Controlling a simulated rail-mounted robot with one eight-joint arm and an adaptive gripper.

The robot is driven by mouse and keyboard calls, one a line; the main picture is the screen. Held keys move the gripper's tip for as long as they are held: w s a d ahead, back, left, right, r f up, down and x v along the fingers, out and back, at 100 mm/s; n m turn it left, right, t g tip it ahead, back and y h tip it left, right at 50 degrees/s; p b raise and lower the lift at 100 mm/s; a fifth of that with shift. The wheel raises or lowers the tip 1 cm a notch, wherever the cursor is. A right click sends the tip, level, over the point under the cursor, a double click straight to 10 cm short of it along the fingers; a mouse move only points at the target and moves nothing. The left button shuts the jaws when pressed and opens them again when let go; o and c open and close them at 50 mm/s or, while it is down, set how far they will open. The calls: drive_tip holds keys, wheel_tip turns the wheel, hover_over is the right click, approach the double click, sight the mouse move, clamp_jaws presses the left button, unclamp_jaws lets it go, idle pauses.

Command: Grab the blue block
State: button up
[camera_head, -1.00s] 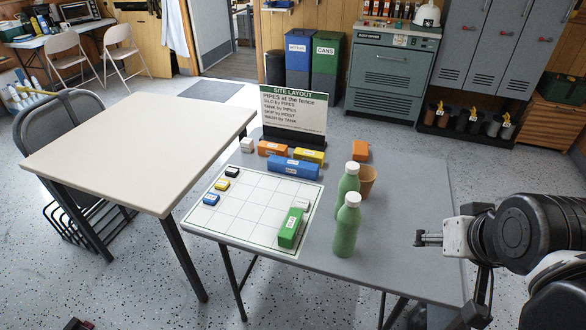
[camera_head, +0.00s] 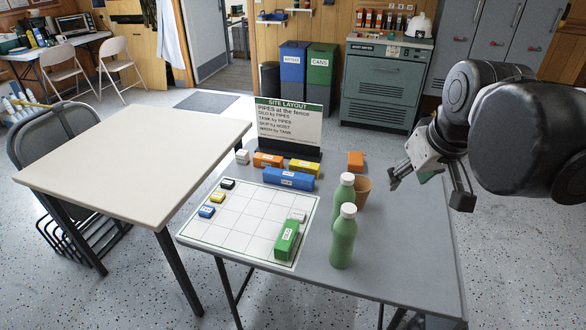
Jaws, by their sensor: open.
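A long blue block (camera_head: 288,179) with a white label lies on the grey table, just behind the far edge of the white grid sheet (camera_head: 232,241). A smaller blue block (camera_head: 206,211) sits on the left side of the grid. My gripper (camera_head: 392,178) is open and empty over the right part of the table. It is to the right of the long blue block, past the green bottles and the tan cup, and apart from everything.
Two green bottles (camera_head: 343,238) and a tan cup (camera_head: 362,191) stand between my gripper and the grid. Orange (camera_head: 267,160) and yellow (camera_head: 304,167) blocks lie behind the long blue block, before a sign (camera_head: 288,125). A green block (camera_head: 287,240) lies on the grid.

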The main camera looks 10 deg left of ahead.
drive_tip(key=w+a+r+n+g, duration=0.1)
drive_tip(key=w+a+n, duration=0.15)
drive_tip(key=w, duration=0.35)
drive_tip(key=w+a+n+g, duration=0.1)
drive_tip(key=w+a, duration=0.2)
drive_tip(key=w, duration=0.2)
drive_tip(key=n+g, duration=0.3)
drive_tip(key=n, duration=0.6)
hover_over(289, 174)
drive_tip(key=d, duration=0.2)
wheel_tip(289, 174, down, 17)
drive_tip(key=shift+m+y, duration=0.25)
drive_tip(key=shift+y, duration=0.05)
drive_tip(key=f, duration=0.5)
drive_tip(key=a+f+b, duration=0.1)
drive_tip(key=f, duration=0.1)
drive_tip(key=shift+w+f, duration=0.15)
drive_tip(key=shift+f, duration=0.2)
drive_tip(key=shift+a+f+b, duration=0.15)
drive_tip(key=shift+a+f, duration=0.05)
drive_tip(key=shift+f, duration=0.65)
drive_tip(key=shift+a+f+b, duration=0.15)
drive_tip(key=shift+a+f, duration=0.1)
drive_tip(key=shift+f, duration=0.65)
drive_tip(key=shift+a+f+b, duration=0.15)
drive_tip(key=shift+a+f, duration=0.05)
drive_tip(key=shift+f, duration=0.65)
clamp_jaws()
